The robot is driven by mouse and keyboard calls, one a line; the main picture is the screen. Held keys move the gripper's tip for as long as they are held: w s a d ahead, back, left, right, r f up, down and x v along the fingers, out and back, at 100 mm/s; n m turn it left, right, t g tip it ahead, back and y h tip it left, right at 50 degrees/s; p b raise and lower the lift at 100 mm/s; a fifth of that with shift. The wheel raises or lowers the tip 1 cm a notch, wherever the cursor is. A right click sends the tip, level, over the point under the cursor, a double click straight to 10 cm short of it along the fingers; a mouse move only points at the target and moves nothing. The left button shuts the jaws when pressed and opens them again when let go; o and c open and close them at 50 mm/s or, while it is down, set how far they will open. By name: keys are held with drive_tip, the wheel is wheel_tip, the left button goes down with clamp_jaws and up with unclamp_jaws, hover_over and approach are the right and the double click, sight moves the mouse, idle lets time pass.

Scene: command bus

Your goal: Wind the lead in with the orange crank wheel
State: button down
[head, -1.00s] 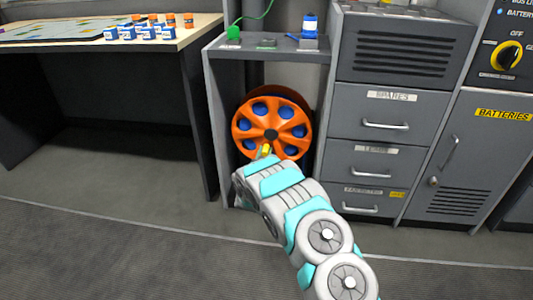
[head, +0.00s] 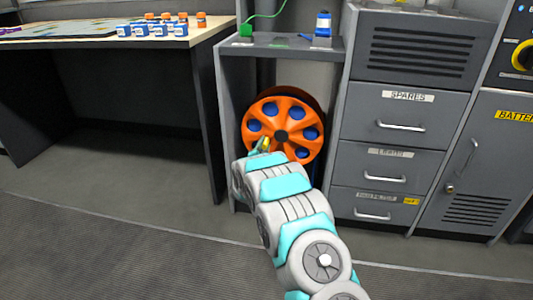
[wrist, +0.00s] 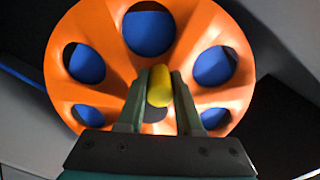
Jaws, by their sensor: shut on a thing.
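The orange crank wheel (head: 284,106) stands upright in the open bay under a small grey shelf. It has round holes with blue showing through and a dark hub (head: 282,136). Its yellow handle (wrist: 160,88) sits between my fingers in the wrist view. My gripper (wrist: 160,95) is shut on this handle, at the lower left of the hub in the head view. My arm hides the wheel's lower left part. A green lead (head: 268,16) runs up from a green block (head: 245,30) on the shelf; its link to the wheel is not visible.
The shelf (head: 280,42) also carries a blue-and-white item (head: 323,24). Its side panel (head: 229,130) stands close left of the wheel. Grey drawers (head: 397,115) stand close right. A table (head: 100,42) with small bottles is at left. Floor in front is open.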

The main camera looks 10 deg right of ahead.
drive_tip(key=shift+a+r+m+b, duration=0.15)
drive_tip(key=shift+r+m+b, duration=0.55)
drive_tip(key=shift+m+b, duration=0.4)
drive_tip(key=shift+w, duration=0.1)
drive_tip(key=c, duration=0.6)
unclamp_jaws()
drive_tip(key=v, duration=0.8)
drive_tip(key=shift+p, duration=0.3)
